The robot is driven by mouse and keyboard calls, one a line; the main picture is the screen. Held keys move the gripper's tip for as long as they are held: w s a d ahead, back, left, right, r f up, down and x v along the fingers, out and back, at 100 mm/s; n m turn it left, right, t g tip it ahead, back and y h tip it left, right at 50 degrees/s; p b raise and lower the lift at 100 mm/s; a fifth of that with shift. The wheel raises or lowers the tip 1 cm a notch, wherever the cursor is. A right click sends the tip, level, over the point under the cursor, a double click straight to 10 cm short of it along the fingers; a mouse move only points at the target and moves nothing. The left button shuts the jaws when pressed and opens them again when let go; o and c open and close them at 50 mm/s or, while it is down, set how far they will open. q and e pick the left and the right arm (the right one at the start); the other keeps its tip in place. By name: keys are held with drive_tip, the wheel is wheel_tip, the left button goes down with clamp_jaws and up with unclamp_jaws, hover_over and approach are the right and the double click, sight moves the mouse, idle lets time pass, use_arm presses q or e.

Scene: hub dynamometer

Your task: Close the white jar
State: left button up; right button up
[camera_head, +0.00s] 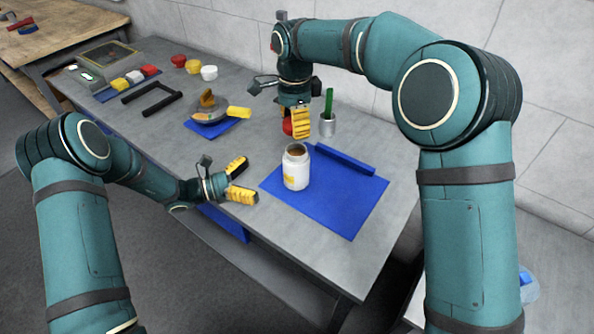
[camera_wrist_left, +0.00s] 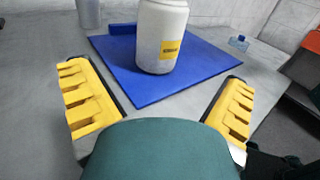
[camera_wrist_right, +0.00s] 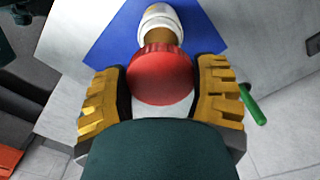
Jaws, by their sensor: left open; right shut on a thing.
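The white jar (camera_head: 296,168) stands upright and open on a blue mat (camera_head: 345,205), with brown contents at its mouth. In the left wrist view the jar (camera_wrist_left: 162,38) stands ahead of the fingers. My left gripper (camera_head: 240,180) is open and empty, to the left of the jar and apart from it. My right gripper (camera_head: 298,122) is shut on a red lid (camera_wrist_right: 160,75), held above the table behind the jar. In the head view the lid is mostly hidden by the fingers.
A grey cup (camera_head: 327,126) with a green-handled tool stands behind the mat. A blue bar (camera_head: 345,159) lies along the mat's back edge. A pan (camera_head: 211,111) with a yellow handle sits at left. Red, yellow and white jars (camera_head: 209,73) stand further back.

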use_arm(q)
drive_tip(key=shift+d, duration=0.1)
drive_tip(key=x, duration=1.2)
drive_tip(key=c, duration=1.2)
use_arm(e)
hover_over(294, 155)
drive_tip(key=shift+f, duration=2.5)
